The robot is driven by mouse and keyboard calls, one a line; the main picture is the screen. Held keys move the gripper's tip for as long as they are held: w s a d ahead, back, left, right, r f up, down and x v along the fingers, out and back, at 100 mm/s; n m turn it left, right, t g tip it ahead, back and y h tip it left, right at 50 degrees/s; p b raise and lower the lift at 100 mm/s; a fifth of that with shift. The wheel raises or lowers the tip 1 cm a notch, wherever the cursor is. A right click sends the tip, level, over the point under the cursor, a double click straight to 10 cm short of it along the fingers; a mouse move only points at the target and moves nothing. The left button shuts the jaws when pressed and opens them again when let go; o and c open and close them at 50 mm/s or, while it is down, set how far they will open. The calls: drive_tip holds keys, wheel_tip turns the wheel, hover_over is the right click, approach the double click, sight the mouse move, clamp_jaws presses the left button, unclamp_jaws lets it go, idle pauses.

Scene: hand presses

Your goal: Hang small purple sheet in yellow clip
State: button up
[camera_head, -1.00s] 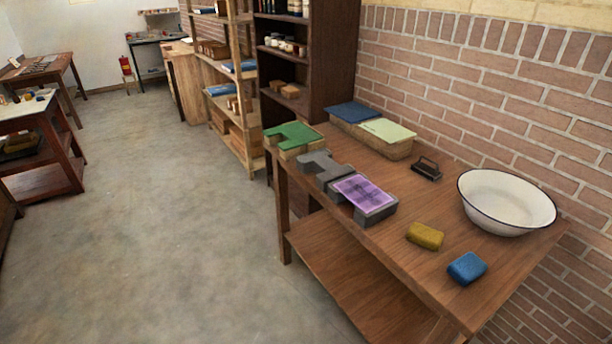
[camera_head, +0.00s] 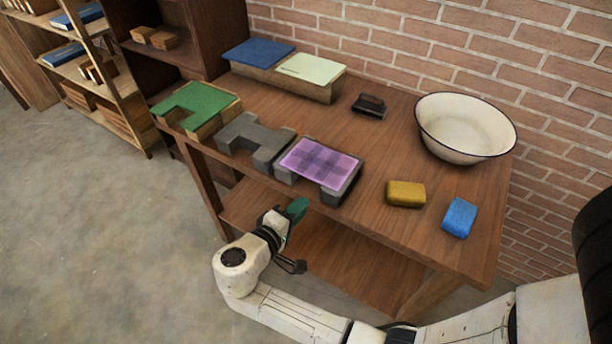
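The small purple sheet (camera_head: 320,162) lies flat on a grey notched block (camera_head: 343,187) near the table's front edge, a corner of it over the block's notch. It has a darker grid pattern. My gripper (camera_head: 298,238) is in front of the table edge, below and left of the purple sheet and apart from it. Its two fingers, one with a teal tip and one dark, stand apart with nothing seen between them. I see no yellow clip in this view.
On the wooden table (camera_head: 400,242) stand a white basin (camera_head: 465,128), a yellow sponge (camera_head: 405,194), a blue sponge (camera_head: 459,217), a dark tool (camera_head: 369,106), an empty grey block (camera_head: 252,138), a green sheet (camera_head: 198,103), a blue sheet (camera_head: 258,53) and a pale green sheet (camera_head: 311,69).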

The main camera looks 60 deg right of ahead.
sight(307, 177)
wheel_tip(307, 177, up, 2)
drive_tip(key=w+a+n+h, duration=0.1)
drive_tip(key=w+a+h, duration=0.1)
drive_tip(key=w+h, duration=0.1)
drive_tip(key=shift+t, duration=0.3)
drive_tip(key=shift+s+d+r, duration=0.1)
drive_tip(key=shift+d, duration=4.7)
clamp_jaws()
drive_tip(key=shift+r, duration=0.1)
drive_tip(key=shift+r+p, duration=1.05)
drive_tip(key=shift+r, duration=0.45)
drive_tip(key=shift+f, duration=0.1)
